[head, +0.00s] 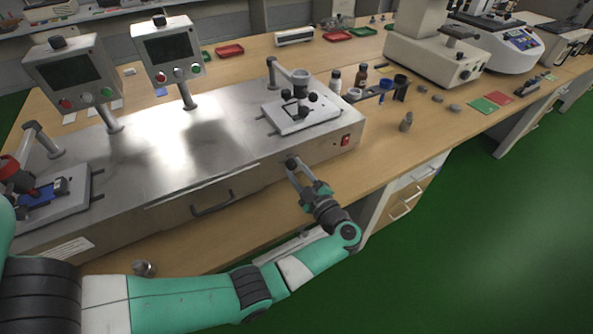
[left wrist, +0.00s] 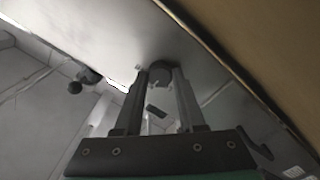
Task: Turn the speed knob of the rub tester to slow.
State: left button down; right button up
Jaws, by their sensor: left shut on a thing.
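The rub tester (head: 165,165) is a long brushed-metal machine on the wooden bench in the head view. Its dark round speed knob (head: 291,162) is on the front panel, toward the right end. My left gripper (head: 293,168) reaches up to the panel from below right and is shut on the knob. In the left wrist view the dark knob (left wrist: 161,73) sits between the two fingertips (left wrist: 160,82). The fingers partly hide the knob, and I cannot read any pointer or speed marking on it. My right gripper is in neither view.
A red switch (head: 346,140) is on the panel right of the knob. A drawer handle (head: 213,204) sticks out left of it. Two screen boxes (head: 168,50) stand on posts behind. Bottles (head: 360,77) and a small grey weight (head: 406,122) stand to the right.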

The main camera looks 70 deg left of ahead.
pick_arm(q)
jog(key=n+b, duration=0.1)
jog(key=n, duration=0.4)
jog(key=shift+f+n+b, duration=0.1)
jog(key=shift+n+b, duration=0.2)
jog(key=shift+n, duration=0.1)
jog(key=n+b, duration=0.2)
jog(key=n, duration=0.3)
jog(key=shift+n, duration=0.4)
jog(key=c, duration=0.5)
grip_release()
